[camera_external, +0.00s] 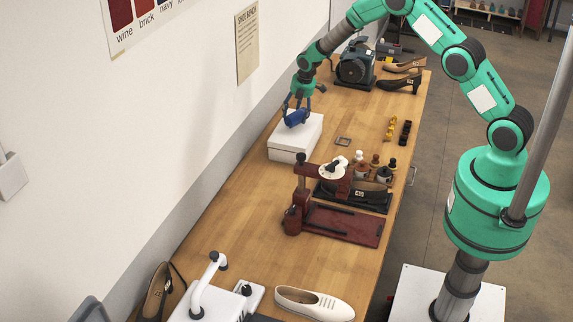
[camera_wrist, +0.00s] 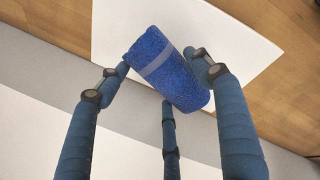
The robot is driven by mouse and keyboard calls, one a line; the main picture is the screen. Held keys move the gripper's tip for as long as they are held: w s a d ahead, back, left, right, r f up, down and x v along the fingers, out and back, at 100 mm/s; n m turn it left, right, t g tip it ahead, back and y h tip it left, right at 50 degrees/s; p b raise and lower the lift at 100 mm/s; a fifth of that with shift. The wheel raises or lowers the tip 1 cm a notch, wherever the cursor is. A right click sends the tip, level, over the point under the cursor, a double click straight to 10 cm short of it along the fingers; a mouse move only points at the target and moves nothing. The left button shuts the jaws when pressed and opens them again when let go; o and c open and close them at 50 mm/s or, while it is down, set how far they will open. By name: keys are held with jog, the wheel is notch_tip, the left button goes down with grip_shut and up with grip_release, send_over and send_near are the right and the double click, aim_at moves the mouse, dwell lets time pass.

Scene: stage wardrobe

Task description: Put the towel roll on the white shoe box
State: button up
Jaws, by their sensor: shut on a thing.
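The towel roll (camera_wrist: 166,70) is blue with a pale band around it, and it also shows in the external view (camera_external: 296,118). My gripper (camera_wrist: 160,75) is shut on it, with fingers on both of its sides and another finger below it in the wrist view. In the external view my gripper (camera_external: 297,106) is over the white shoe box (camera_external: 290,152), near its wall-side edge. The box lid (camera_wrist: 120,22) shows behind the roll in the wrist view. I cannot tell whether the roll touches the lid.
The wooden workbench (camera_external: 245,200) runs along the wall. A metal buckle frame (camera_external: 343,141), small bottles (camera_external: 375,160) and a dark red press (camera_external: 340,222) stand right of and nearer than the box. A motor (camera_external: 355,65) and heeled shoes (camera_external: 400,82) are farther back.

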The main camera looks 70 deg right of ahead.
aim_at(300, 118)
jog(key=shift+s+x, duration=0.25)
jog(key=shift+x, duration=0.85)
jog(key=shift+a+f, duration=0.1)
jog(key=shift+f, duration=0.1)
jog(key=o, duration=1.1)
jog(key=shift+o, duration=0.2)
jog(key=shift+r, duration=0.2)
jog(key=shift+b+v, duration=0.65)
jog(key=shift+v, duration=5.3)
jog(key=shift+a, duration=0.1)
